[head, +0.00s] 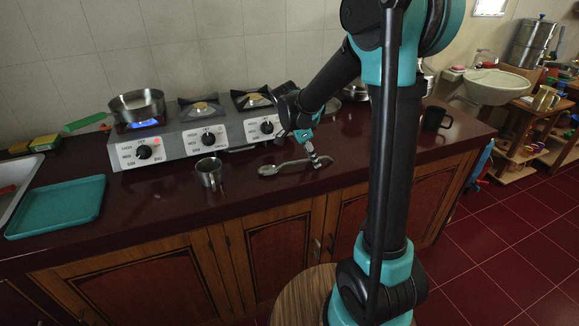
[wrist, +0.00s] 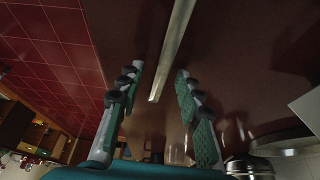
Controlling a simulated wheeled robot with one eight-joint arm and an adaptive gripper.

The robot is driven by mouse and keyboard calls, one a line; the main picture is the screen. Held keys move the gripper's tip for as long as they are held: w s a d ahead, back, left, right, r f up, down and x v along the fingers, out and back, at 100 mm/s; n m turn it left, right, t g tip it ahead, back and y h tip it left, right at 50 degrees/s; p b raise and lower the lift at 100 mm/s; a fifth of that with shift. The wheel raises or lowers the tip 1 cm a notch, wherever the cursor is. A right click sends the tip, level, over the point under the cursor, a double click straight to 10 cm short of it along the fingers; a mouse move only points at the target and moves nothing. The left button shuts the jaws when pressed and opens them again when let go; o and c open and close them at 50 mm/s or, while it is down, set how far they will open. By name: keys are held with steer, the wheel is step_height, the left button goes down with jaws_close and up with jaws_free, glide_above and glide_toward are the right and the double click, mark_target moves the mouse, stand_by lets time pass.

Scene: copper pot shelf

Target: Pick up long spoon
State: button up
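The long spoon (head: 287,167) lies on the dark red countertop, its bowl to the left and its handle pointing right. My gripper (head: 318,160) is low over the counter at the handle's right end in the head view. In the wrist view my gripper (wrist: 158,75) is open, with a finger on each side. The long pale spoon handle (wrist: 173,45) runs down from the top edge and ends between the fingers, with gaps on both sides. The spoon's bowl is out of the wrist view.
A metal cup (head: 209,172) stands left of the spoon. Behind is a stove (head: 180,140) with a lit burner under a pan (head: 138,106). A black mug (head: 435,119) stands right of my arm. A teal tray (head: 57,206) lies far left. The counter's front edge is close.

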jaws_close()
steer(key=shift+r, duration=0.1)
